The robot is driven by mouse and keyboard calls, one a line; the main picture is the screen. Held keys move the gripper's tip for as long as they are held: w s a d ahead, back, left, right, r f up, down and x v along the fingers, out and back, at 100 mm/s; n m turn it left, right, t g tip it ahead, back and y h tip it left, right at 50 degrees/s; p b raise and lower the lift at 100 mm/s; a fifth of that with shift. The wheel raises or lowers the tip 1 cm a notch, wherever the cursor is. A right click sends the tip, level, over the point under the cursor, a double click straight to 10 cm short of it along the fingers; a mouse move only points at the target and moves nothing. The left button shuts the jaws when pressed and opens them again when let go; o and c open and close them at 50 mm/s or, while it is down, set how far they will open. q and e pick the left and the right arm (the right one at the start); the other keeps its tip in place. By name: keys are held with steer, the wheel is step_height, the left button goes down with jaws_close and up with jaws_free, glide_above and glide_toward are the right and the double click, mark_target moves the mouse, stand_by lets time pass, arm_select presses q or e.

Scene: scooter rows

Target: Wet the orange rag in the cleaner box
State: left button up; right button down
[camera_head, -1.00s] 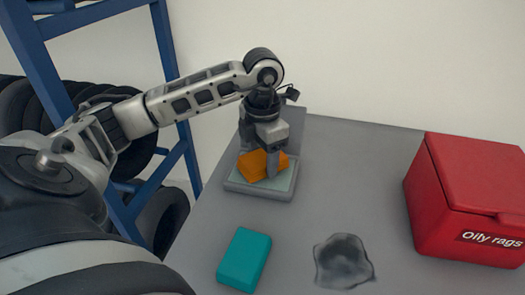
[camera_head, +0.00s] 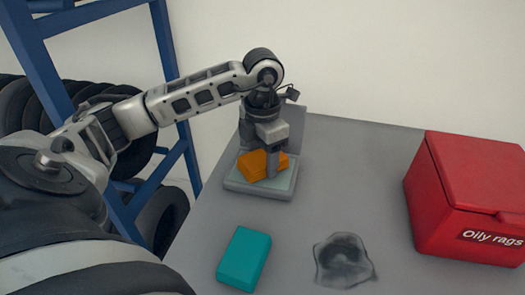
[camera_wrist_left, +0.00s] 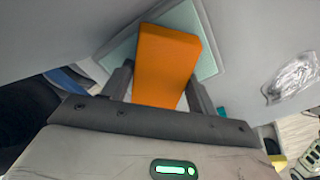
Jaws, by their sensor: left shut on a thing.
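The orange rag (camera_head: 254,163) is a block shape between the fingers of my left gripper (camera_head: 262,166), which is shut on it. In the left wrist view the rag (camera_wrist_left: 166,65) fills the space between the fingers of my left gripper (camera_wrist_left: 160,88). The rag is at the cleaner box (camera_head: 262,190), a grey open box with a pale green inside. It shows behind the rag in the left wrist view (camera_wrist_left: 206,62). I cannot tell exactly how deep the rag presses into the pale surface. The box's raised grey lid is partly hidden behind the gripper. My right gripper is out of view.
A teal block (camera_head: 244,259) lies in front on the grey table (camera_head: 330,170). A red bin marked "Oily rags" (camera_head: 465,195) stands at right. A blue rack (camera_head: 170,60) with tyres is at left.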

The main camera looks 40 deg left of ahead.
mark_target(263, 157)
arm_select(q)
steer(key=shift+f, duration=0.45)
stand_by(1.0)
steer(key=shift+r, duration=0.1)
steer(key=shift+r+p, duration=2.45)
steer(key=shift+r, duration=1.05)
